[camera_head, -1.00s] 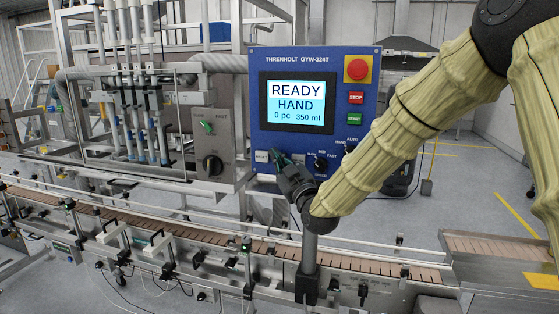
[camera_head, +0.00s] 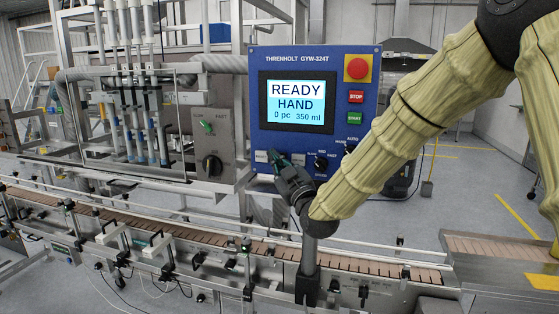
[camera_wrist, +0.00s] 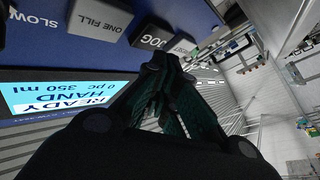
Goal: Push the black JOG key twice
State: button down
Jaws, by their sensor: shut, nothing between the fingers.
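The black JOG key (camera_wrist: 149,40) shows in the wrist view on the blue panel, its label partly cut off by my fingertips. My gripper (camera_wrist: 160,62) is shut and empty, its tips right by the JOG key. I cannot tell whether they touch it. In the head view my gripper (camera_head: 274,158) covers the JOG key at the panel's lower left. The screen (camera_head: 297,103) reads READY, HAND, 0 pc, 350 ml.
A grey ONE FILL key (camera_wrist: 104,20) and a pale key (camera_wrist: 182,44) flank the JOG key. Selector knobs (camera_head: 321,161), a green START key (camera_head: 355,118), a red STOP key (camera_head: 356,97) and a red emergency button (camera_head: 357,68) sit to the right. A conveyor (camera_head: 190,231) runs below.

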jog(key=shift+s+a+b, duration=0.25)
jog(key=shift+s+b, duration=0.05)
jog(key=shift+s, duration=0.5)
jog(key=shift+s+a+b, duration=0.25)
jog(key=shift+s+a, duration=0.05)
jog(key=shift+s, duration=0.5)
jog(key=shift+s+a+b, duration=0.25)
jog(key=shift+s+b, duration=0.05)
jog(key=shift+s, duration=0.5)
dwell(0.4)
jog(key=s+n+t, duration=0.1)
jog(key=n, duration=0.3)
jog(key=s+a+f+n+t+h+b, duration=0.1)
jog(key=n, duration=0.3)
jog(key=s+a+n+t+h+b, duration=0.1)
jog(key=n+t, duration=0.1)
jog(key=n, duration=0.2)
jog(key=shift+s+a+f, duration=0.1)
jog(key=shift+a+f, duration=0.05)
jog(key=shift+f, duration=0.2)
dwell(0.3)
